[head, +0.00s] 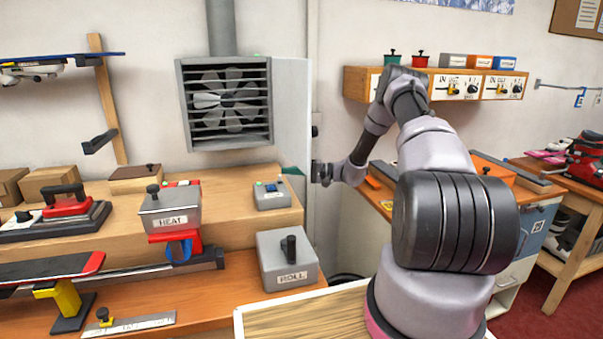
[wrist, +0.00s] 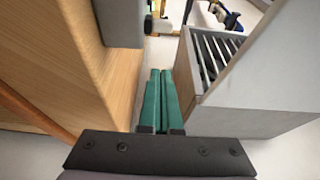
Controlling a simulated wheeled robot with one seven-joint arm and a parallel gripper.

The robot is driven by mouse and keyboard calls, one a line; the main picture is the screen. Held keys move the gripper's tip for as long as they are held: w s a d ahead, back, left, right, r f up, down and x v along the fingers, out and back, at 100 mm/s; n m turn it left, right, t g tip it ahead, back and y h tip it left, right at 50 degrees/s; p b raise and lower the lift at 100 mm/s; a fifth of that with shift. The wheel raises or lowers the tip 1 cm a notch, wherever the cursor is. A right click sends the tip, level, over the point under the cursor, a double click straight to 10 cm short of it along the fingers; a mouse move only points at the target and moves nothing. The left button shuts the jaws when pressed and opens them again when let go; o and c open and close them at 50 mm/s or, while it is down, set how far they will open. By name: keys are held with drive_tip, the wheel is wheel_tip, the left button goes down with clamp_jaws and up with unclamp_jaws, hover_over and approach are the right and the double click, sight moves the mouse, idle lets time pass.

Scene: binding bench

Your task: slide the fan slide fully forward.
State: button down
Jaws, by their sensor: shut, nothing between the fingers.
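The fan housing (head: 228,100), a grey louvred box, hangs on the wall; its louvres (wrist: 208,52) show at the right of the wrist view. Below it on the wooden shelf stands a small grey control box (head: 272,198) with a blue piece (head: 270,187) on top, which may be the fan slide; its label and setting are too small to read.
The pale upright panel (head: 293,105) stands close to my wrist. A HEAT box (head: 170,212) and a ROLL box (head: 287,262) stand on the left bench. A wall shelf (head: 360,84) with small boxes and controls is at the upper right.

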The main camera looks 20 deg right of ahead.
drive_tip(key=shift+x, duration=1.1)
drive_tip(key=shift+s+d, duration=0.1)
drive_tip(key=shift+s, duration=1.9)
drive_tip(key=s, duration=0.6)
drive_tip(key=shift+s, duration=0.3)
